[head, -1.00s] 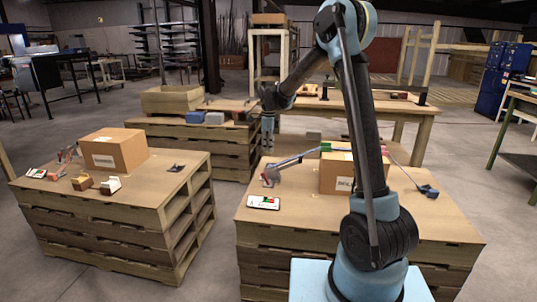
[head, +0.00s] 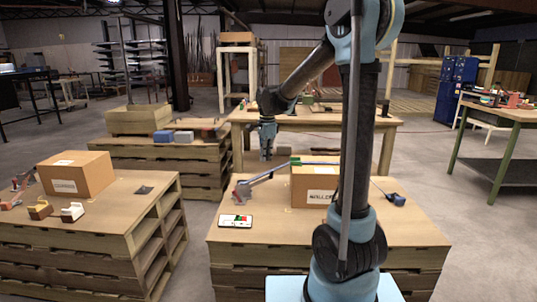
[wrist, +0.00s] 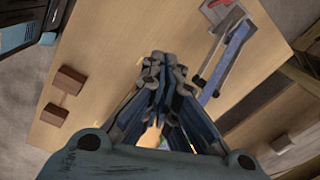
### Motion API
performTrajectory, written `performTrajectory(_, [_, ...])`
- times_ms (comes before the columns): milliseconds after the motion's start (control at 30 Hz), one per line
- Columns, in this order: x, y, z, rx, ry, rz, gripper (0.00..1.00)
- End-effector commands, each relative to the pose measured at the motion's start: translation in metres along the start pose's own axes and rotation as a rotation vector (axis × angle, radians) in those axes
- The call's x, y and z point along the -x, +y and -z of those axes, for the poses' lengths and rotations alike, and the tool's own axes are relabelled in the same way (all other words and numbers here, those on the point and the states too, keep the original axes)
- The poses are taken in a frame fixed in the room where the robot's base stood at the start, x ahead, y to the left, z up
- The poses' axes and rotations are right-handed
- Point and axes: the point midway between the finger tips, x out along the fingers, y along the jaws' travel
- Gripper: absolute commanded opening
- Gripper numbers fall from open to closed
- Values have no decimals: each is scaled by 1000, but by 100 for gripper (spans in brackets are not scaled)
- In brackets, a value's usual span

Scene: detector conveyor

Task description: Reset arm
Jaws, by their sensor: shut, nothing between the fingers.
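My gripper (head: 267,154) hangs from my arm above the back part of the right pallet stack (head: 330,235), fingers pointing down. In the wrist view my gripper (wrist: 163,62) has its fingers together, with nothing seen between them. A light wooden surface (wrist: 100,50) lies below it there. My upper arm rises at the right of the head view and bends left at the top.
The right stack bears a cardboard box (head: 315,184), a long blue-handled tool (head: 275,173) and a small card (head: 236,220). A left stack (head: 95,235) bears another box (head: 76,173). A wooden table (head: 390,124) stands behind. Floor between the stacks is clear.

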Motion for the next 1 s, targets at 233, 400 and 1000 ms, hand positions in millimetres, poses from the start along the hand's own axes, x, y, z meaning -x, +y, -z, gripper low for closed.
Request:
performTrajectory(233, [21, 69, 30, 189, 10, 21, 0])
performTrajectory(400, [27, 115, 46, 322, 20, 34, 0])
performTrajectory(1000, [6, 273, 72, 797, 79, 63, 0])
